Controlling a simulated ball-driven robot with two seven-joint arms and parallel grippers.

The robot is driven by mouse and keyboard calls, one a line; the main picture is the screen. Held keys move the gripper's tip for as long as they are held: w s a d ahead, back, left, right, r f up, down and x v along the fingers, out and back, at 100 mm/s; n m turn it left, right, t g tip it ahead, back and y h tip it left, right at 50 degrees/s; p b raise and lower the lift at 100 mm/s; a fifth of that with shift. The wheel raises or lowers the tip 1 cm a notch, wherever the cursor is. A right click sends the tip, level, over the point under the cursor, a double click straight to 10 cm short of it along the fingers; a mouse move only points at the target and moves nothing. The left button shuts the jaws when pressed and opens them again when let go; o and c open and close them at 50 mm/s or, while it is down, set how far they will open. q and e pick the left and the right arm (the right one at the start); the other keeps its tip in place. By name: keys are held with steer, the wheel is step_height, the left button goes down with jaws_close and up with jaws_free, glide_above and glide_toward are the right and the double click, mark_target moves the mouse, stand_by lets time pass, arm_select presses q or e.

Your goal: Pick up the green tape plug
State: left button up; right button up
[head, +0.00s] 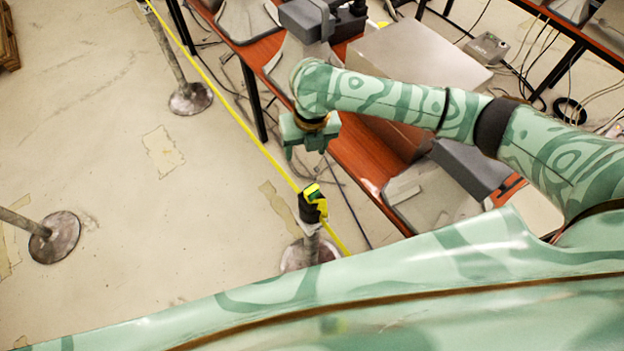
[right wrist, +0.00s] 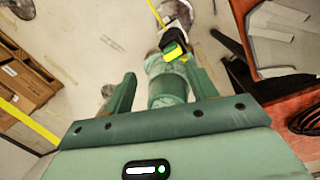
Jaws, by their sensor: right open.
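The green tape plug (head: 312,190) sits at the top of a dark-headed post, with yellow parts next to it and yellow tape running from the post. In the right wrist view the plug (right wrist: 173,51) shows beyond the fingertips, roughly between them from left to right. My right gripper (head: 308,150) is open and empty, above the plug in the head picture and apart from it. Its two fingers also show in the right wrist view (right wrist: 163,80), with a gap between them. My left gripper is not in view.
A red-brown table (head: 362,158) with grey equipment stands right of the post, close to my right arm. Yellow tape (head: 235,120) runs up left to another post (head: 180,75). A third post base (head: 55,238) stands at left. Open floor lies between. Cables lie at upper right.

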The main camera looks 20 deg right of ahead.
steer(key=s+n, duration=0.2)
steer(key=n, duration=0.1)
steer(key=n+h+b, duration=0.1)
steer(key=b, duration=0.2)
glide_above(311, 190)
steer(key=shift+g, duration=0.4)
steer(key=f, duration=1)
steer(key=shift+s+d+f, duration=0.1)
steer(key=shift+d+f, duration=0.15)
steer(key=shift+d, duration=0.1)
steer(key=f, duration=0.4)
steer(key=f+b, duration=0.1)
steer(key=f, duration=0.1)
steer(key=shift+a, duration=0.25)
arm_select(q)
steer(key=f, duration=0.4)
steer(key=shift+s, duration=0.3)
arm_select(e)
steer(key=shift+r, duration=0.1)
steer(key=shift+c, duration=0.4)
steer(key=c, duration=1)
